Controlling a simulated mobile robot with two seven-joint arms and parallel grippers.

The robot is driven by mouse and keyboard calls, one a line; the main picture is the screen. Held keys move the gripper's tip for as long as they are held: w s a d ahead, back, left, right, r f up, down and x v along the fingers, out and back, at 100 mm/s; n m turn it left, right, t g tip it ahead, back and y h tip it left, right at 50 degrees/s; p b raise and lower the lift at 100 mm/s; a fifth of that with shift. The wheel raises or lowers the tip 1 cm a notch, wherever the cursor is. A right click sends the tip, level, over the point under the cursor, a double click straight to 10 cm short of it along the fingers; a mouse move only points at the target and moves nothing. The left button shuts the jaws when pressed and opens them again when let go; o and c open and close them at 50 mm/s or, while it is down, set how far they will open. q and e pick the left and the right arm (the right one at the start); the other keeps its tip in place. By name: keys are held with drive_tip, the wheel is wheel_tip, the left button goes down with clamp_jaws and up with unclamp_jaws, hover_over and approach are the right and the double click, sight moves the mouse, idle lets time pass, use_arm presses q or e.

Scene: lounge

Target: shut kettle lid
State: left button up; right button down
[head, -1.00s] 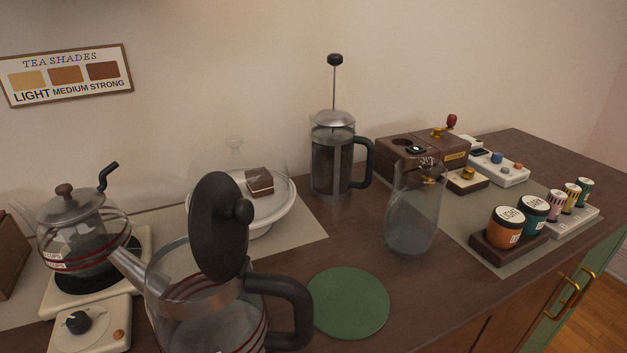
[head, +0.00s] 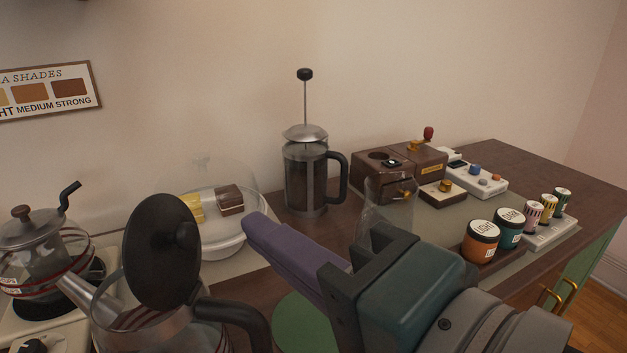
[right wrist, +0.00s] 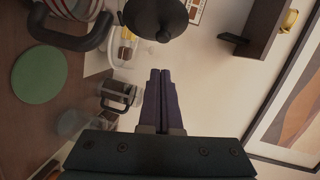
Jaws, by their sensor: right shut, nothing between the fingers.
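The glass kettle (head: 118,323) stands at the front left in the head view, with a metal spout and a dark handle. Its black round lid (head: 160,252) stands tilted up, open, with a knob facing right. The lid also shows at the top of the right wrist view (right wrist: 152,12). My right gripper (head: 252,228) is shut and empty, its purple fingers to the right of the lid and apart from it. The shut fingers also show in the right wrist view (right wrist: 160,75). The kettle's lower part is cut off by the frame. My left gripper is not in view.
A second glass teapot (head: 45,245) sits at the far left. A domed cake stand (head: 222,245) and a French press (head: 305,180) stand behind my gripper. A glass carafe (head: 385,205) and a green mat (head: 300,325) are partly hidden by my arm. Canisters (head: 481,242) stand at right.

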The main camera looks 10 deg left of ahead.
sight(183, 249)
drive_tip(key=shift+s+a+f, duration=0.1)
drive_tip(key=shift+a+f, duration=0.15)
drive_tip(key=shift+a, duration=0.7)
drive_tip(key=shift+s+a+f, duration=0.1)
drive_tip(key=shift+a+f, duration=0.1)
drive_tip(key=shift+a, duration=0.7)
